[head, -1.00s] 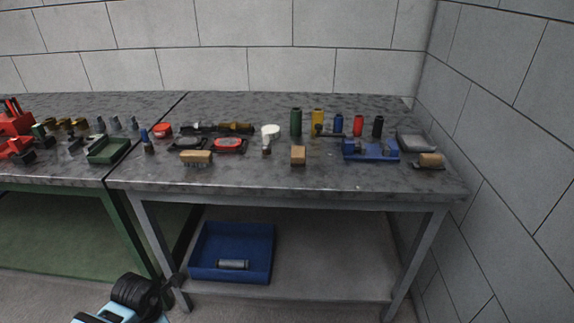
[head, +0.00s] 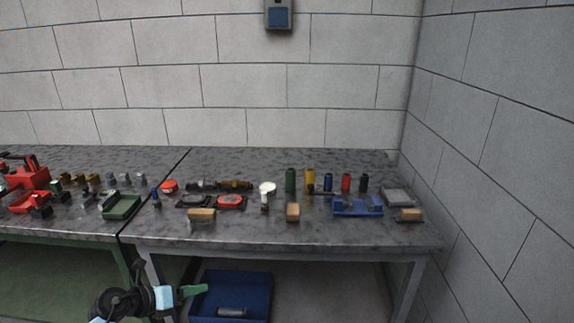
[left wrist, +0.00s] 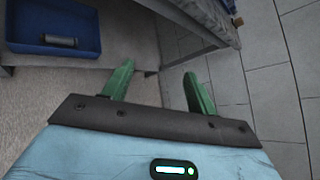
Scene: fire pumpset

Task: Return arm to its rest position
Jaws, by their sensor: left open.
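My left arm comes in at the bottom left of the head view, and the green tip of my left gripper (head: 192,290) shows in front of the blue bin. In the left wrist view the two green fingers of my left gripper (left wrist: 157,85) stand wide apart with nothing between them. They point toward the floor in front of the bench. The blue bin (left wrist: 30,52) lies at upper left in that view, with a grey cylinder (left wrist: 60,41) in it. My right gripper is not in view.
A grey workbench (head: 330,238) carries several tools, coloured cylinders, brushes and a blue fixture (head: 357,207). The blue bin (head: 258,285) sits on its lower shelf. A second bench (head: 60,222) adjoins at left. A tiled wall (head: 500,150) closes off the right side.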

